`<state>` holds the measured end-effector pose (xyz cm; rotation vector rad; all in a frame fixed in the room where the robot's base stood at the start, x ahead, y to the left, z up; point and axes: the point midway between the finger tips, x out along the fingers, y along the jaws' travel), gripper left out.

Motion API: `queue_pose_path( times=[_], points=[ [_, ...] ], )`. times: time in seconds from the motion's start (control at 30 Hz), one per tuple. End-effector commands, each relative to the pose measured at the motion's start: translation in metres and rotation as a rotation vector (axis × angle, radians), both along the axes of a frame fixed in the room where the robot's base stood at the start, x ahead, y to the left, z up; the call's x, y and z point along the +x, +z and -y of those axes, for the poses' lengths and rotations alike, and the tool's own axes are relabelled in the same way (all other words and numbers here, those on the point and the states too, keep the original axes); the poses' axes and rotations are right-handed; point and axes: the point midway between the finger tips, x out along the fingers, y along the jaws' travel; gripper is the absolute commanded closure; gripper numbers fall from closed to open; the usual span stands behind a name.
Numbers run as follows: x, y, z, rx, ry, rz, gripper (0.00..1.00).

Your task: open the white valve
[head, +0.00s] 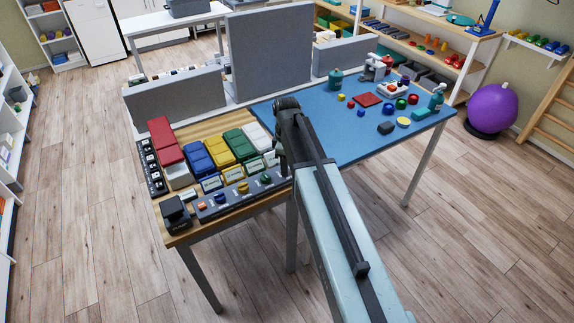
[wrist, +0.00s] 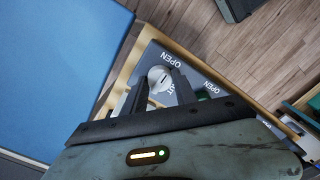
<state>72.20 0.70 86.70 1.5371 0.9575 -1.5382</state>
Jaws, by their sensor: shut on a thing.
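The white valve (wrist: 158,74) is a round white knob with a dark mark on its face, seen in the wrist view. It sits on a grey panel (wrist: 184,63) beside a printed "OPEN" label. My gripper (wrist: 161,86) is over it, with one dark finger on each side, shut on the knob. In the head view the panel (head: 228,204) runs along the table's front edge with orange, yellow and green knobs. My arm hides the white valve there, and my gripper points down at the panel's right end.
Lidded bins in red, blue, yellow, green and white (head: 257,134) stand behind the panel. A black box (head: 175,212) is at the left corner. A blue mat (head: 345,140) with small objects covers the right side. Grey dividers (head: 270,57) stand at the back.

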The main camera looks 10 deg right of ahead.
Motion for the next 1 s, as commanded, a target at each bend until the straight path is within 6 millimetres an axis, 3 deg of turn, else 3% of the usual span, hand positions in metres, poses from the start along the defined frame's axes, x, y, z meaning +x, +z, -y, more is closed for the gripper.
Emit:
queue_pose_path(
  times=[0.37, 0.4, 0.43, 0.47, 0.77, 1.0],
  points=[
    [0.001, 0.000, 0.002, -0.004, 0.003, 0.003, 1.00],
    [0.001, 0.000, 0.002, -0.004, 0.003, 0.003, 0.55],
    [0.001, 0.000, 0.002, -0.003, 0.002, 0.003, 0.47],
    [0.001, 0.000, 0.001, -0.002, 0.002, 0.002, 0.45],
    [0.000, 0.001, 0.001, -0.001, 0.002, 0.002, 0.45],
    [0.001, 0.025, 0.000, -0.001, 0.002, 0.002, 0.45]
  ],
)
